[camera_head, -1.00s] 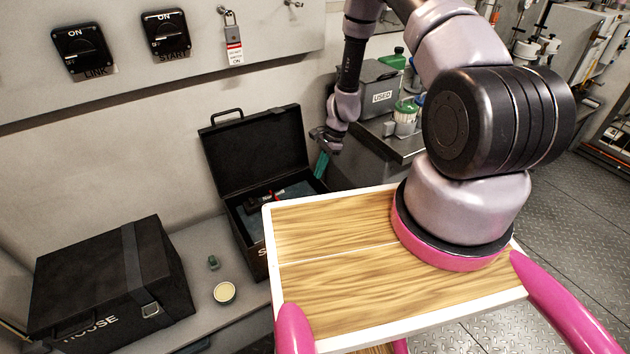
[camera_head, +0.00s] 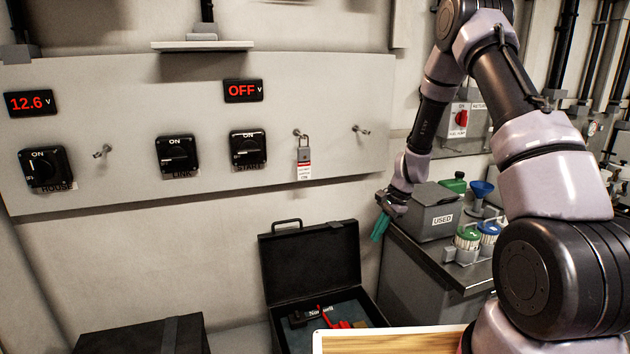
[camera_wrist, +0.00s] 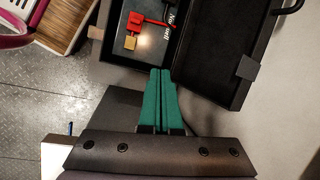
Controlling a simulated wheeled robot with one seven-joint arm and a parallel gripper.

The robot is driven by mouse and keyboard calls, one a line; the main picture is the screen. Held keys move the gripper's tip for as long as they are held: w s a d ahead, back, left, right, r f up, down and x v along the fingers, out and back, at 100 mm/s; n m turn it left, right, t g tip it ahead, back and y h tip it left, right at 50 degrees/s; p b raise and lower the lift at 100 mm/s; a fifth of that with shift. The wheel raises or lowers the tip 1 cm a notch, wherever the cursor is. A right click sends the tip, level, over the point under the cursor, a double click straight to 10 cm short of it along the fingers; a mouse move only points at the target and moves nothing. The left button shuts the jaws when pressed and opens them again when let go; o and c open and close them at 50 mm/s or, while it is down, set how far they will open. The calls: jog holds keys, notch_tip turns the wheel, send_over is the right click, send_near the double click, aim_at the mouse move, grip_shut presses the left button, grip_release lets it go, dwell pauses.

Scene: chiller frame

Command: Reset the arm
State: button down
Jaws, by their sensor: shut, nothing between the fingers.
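My gripper (camera_head: 379,226) hangs from my arm in the head view, beside the open black case and left of the grey USED box. Its green fingers (camera_wrist: 161,102) show in the wrist view, pressed together and empty. They point toward the edge of the open case (camera_head: 311,262), apart from anything I can make out. My arm is bent, with its upper part at the right of the head view.
The case holds a red tool (camera_wrist: 147,22) and a dark item. A grey counter (camera_head: 440,262) carries the USED box (camera_head: 434,212) and tubs. A switch panel (camera_head: 215,130) with a padlock (camera_head: 304,152) is on the wall. A closed black box (camera_head: 140,338) is lower left.

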jog(key=s+d+r+n+t, duration=0.1)
jog(key=s+r+n, duration=0.15)
jog(key=r, duration=1.05)
jog(key=s+d+r+n+t, duration=0.15)
jog(key=s+r, duration=0.25)
jog(key=r, duration=0.9)
jog(key=s+d+r+n+t+h, duration=0.1)
jog(key=s+r+t, duration=0.1)
jog(key=s+r, duration=0.5)
jog(key=s+d+r+n+t+h, duration=0.1)
jog(key=s+r+n+t, duration=0.1)
jog(key=s+r, duration=0.5)
jog(key=s, duration=0.6)
jog(key=shift+s+d+n, duration=0.3)
jog(key=shift+s+d, duration=0.05)
